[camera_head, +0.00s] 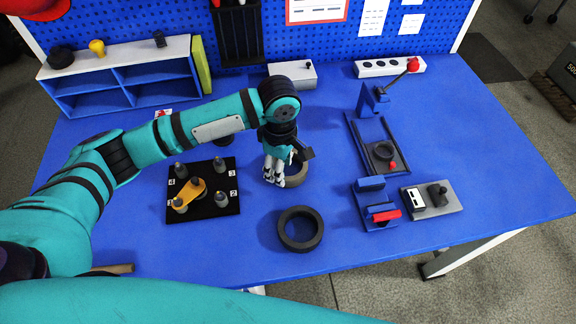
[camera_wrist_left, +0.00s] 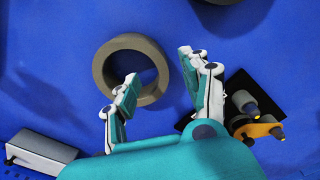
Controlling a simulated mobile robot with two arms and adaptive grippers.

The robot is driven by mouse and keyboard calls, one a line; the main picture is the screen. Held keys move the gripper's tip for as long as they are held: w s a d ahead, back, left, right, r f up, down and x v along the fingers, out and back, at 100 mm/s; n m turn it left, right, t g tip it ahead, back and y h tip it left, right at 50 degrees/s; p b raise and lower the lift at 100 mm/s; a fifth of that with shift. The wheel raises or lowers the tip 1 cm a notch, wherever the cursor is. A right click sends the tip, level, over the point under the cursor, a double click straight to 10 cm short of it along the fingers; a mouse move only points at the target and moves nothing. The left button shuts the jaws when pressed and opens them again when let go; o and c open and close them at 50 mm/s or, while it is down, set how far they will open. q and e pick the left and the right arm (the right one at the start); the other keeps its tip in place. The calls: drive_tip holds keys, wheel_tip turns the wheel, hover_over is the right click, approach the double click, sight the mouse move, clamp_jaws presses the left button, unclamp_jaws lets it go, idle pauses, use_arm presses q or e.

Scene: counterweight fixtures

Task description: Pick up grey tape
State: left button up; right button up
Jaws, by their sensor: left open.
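The grey tape, a thick grey-brown ring (camera_head: 297,174), lies flat on the blue table in the head view, partly hidden behind my left gripper (camera_head: 275,181). In the left wrist view the ring (camera_wrist_left: 107,68) lies below my left gripper (camera_wrist_left: 158,82), whose two fingers are spread and empty. One finger overlaps the ring's lower right part in that view and the other is to its right. I cannot tell whether either touches it. A second, darker ring (camera_head: 300,246) lies in front, nearer the table edge. My right gripper is not in view.
A black board (camera_head: 228,206) with numbered pegs and an orange link stands left of the gripper. A lever fixture (camera_head: 371,127) and a small grey plate (camera_head: 450,198) are to the right. A white box (camera_head: 292,77) and blue shelf (camera_head: 120,85) stand behind.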

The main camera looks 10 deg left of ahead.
use_arm(q)
drive_tip(key=f, duration=0.5)
drive_tip(key=shift+w+a, duration=0.15)
drive_tip(key=shift+a, duration=0.1)
drive_tip(key=shift+c, duration=0.4)
clamp_jaws()
